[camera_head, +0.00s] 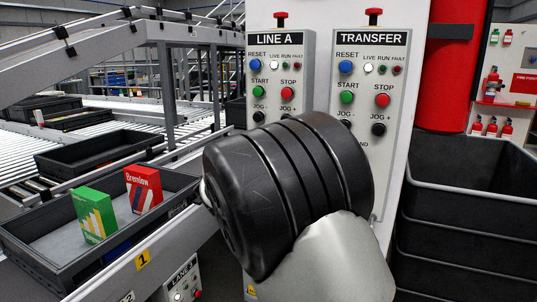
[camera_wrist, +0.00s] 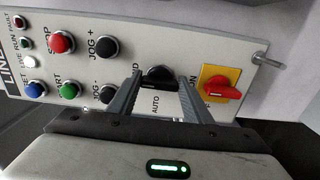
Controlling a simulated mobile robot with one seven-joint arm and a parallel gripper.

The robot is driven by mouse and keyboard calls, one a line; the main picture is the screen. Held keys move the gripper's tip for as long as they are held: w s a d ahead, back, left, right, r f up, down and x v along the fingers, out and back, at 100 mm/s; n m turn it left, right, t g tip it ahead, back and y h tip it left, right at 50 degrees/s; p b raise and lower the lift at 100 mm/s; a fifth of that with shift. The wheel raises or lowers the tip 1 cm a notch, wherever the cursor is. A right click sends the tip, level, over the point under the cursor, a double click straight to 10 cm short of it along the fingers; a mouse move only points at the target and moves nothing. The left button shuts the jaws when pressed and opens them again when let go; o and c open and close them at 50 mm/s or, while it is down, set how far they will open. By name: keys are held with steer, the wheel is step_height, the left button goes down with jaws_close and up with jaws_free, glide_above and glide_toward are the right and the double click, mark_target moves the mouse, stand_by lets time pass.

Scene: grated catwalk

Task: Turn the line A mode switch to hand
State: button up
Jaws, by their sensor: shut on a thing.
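The LINE A panel (camera_head: 280,75) stands upright on a white cabinet, left of the TRANSFER panel. My dark arm covers its lower part in the head view, so the mode switch and my gripper are hidden there. In the wrist view the panel appears turned on its side. The black mode switch (camera_wrist: 160,73) sits between the labels ending in "ND" and reading "AUTO". My gripper (camera_wrist: 162,80) is shut on the switch knob, one finger on each side. Which label the knob points to I cannot tell.
In the wrist view, a red handle on a yellow plate (camera_wrist: 211,78) is close beside the right finger, and black JOG buttons (camera_wrist: 106,47) lie left. The TRANSFER panel (camera_head: 372,80) is close by. A black bin (camera_head: 470,185) stands right; a conveyor with trays (camera_head: 60,245) is left.

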steer(key=o, duration=1.1)
steer(key=shift+c, duration=0.2)
steer(key=p+v, duration=0.1)
steer(key=v, duration=1.6)
steer(key=shift+s+p, duration=0.25)
steer(key=shift+p, duration=0.15)
steer(key=shift+a, duration=0.1)
